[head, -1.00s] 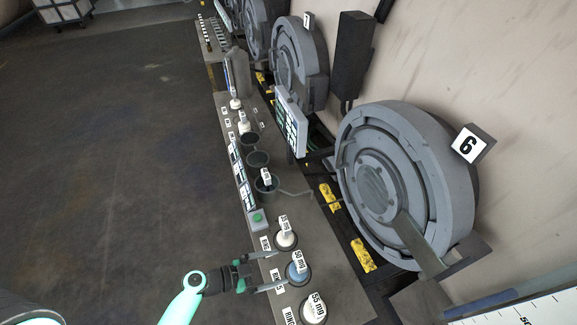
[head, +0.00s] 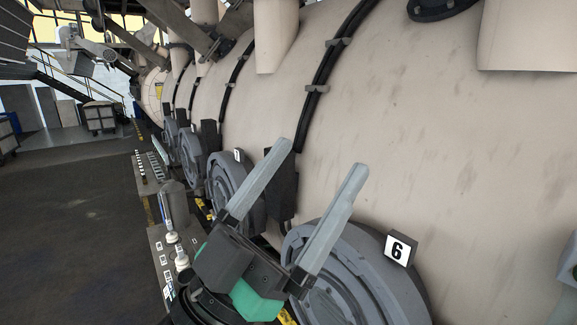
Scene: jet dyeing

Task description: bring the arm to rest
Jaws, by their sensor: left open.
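My left gripper (head: 300,202) is large in the lower middle of the head view. Its two long grey fingers are spread wide apart and point up and to the right, with nothing between them. It is raised in front of the round grey door marked 6 (head: 350,275) and partly covers that door and the one behind it (head: 235,190). My right gripper is not in view.
The big beige vessel (head: 420,120) fills the right. Open dark floor (head: 70,220) lies at left, with a cart (head: 100,118) far back.

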